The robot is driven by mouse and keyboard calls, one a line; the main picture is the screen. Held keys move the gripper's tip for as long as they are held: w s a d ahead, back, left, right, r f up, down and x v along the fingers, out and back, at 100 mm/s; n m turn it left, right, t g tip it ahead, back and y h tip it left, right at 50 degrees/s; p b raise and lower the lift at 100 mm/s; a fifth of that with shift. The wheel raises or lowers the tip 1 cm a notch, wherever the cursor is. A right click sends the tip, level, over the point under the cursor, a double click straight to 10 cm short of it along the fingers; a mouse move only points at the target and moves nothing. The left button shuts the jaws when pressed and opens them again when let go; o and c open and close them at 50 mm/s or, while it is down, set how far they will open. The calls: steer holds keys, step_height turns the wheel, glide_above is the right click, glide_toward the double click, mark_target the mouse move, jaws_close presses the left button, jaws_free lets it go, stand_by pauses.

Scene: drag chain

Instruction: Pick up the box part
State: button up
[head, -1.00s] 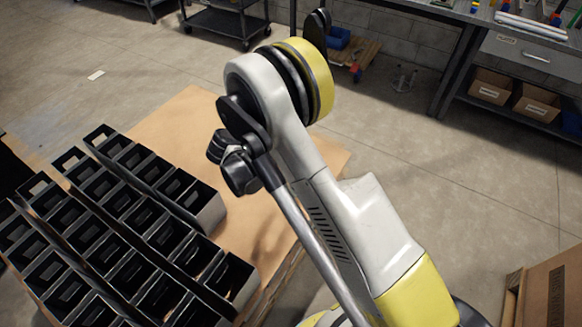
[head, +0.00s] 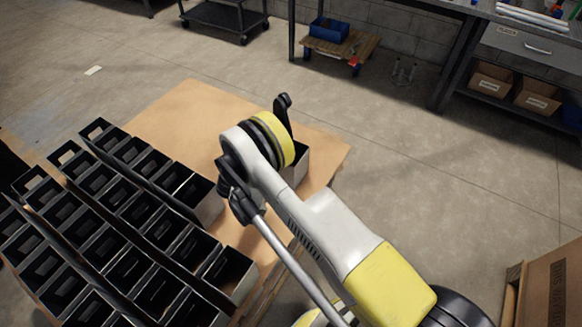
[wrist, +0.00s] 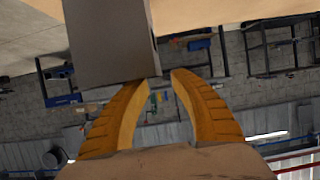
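A single box part (head: 302,163) stands on the brown board (head: 200,105), partly hidden behind my arm in the head view; only its pale side and dark inner edge show. In the wrist view the box part (wrist: 108,40) is a plain grey block at upper left, ending at the tip of the left finger. My gripper (wrist: 165,79) has two yellow curved fingers with a gap between their tips and nothing held between them. The box is mostly left of that gap; I cannot tell whether the left fingertip touches it. The head view hides the fingers behind my arm.
Rows of black open boxes (head: 130,215) fill the left of the board. The board's back and middle are bare.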

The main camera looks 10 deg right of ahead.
steer(key=b+x, duration=0.2)
steer(key=x, duration=0.2)
steer(key=shift+w+d+f, duration=0.15)
steer(key=shift+d+f, duration=0.1)
steer(key=shift+r, duration=0.1)
jaws_close()
steer(key=shift+r, duration=0.15)
